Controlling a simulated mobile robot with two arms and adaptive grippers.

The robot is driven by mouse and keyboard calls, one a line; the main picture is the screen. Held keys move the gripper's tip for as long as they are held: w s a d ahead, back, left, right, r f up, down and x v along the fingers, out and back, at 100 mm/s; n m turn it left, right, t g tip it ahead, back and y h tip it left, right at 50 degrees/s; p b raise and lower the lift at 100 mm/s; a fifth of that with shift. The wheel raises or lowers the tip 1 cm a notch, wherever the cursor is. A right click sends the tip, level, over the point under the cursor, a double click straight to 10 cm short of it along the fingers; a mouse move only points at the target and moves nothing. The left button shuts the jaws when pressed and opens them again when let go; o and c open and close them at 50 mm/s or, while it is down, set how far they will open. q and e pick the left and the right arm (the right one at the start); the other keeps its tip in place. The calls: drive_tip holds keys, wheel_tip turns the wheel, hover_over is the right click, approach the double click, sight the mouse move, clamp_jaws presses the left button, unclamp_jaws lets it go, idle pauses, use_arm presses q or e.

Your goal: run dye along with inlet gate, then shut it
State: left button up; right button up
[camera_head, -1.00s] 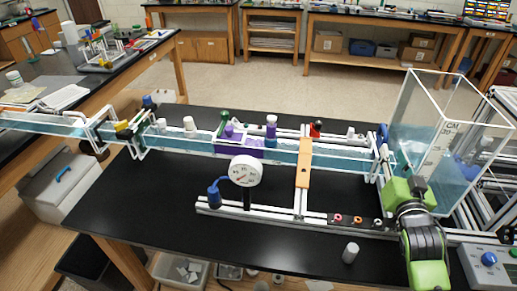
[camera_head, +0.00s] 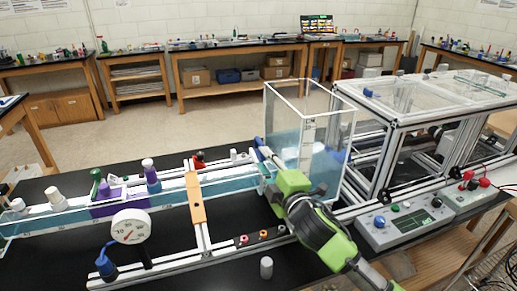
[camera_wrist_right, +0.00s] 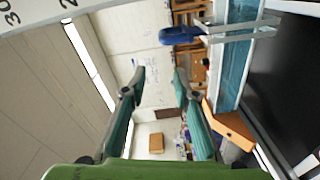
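The clear water channel (camera_head: 225,184) runs across the bench to a clear tank (camera_head: 335,130) holding blue water. At the tank end is what looks like the inlet gate with a blue knob (camera_head: 258,141); the blue knob also shows in the right wrist view (camera_wrist_right: 180,35), above and right of the fingertips. My right gripper (camera_head: 268,157) is beside this end of the channel, its tips partly hidden. In the right wrist view its fingers (camera_wrist_right: 160,76) are apart with nothing between them. A purple holder (camera_head: 120,207) with a purple-banded vial (camera_head: 151,177) sits on the channel. My left gripper is not in view.
A white dial gauge (camera_head: 131,226) stands before the channel. An orange bar (camera_head: 195,198) crosses it. A small grey cylinder (camera_head: 266,267) stands on the black bench. A control box (camera_head: 408,226) and an aluminium frame (camera_head: 388,165) are at the right.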

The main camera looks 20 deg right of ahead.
sight(260, 140)
drive_tip(key=w+n, duration=0.4)
drive_tip(key=n, duration=0.2)
drive_tip(key=w+d+f+n, duration=0.1)
drive_tip(key=w+n, duration=0.3)
drive_tip(key=n, duration=0.2)
drive_tip(key=w+d+n+h, duration=0.1)
drive_tip(key=w+n, duration=0.3)
drive_tip(key=n, duration=0.1)
drive_tip(key=shift+f+n, duration=0.15)
drive_tip(key=shift+n, duration=0.25)
clamp_jaws()
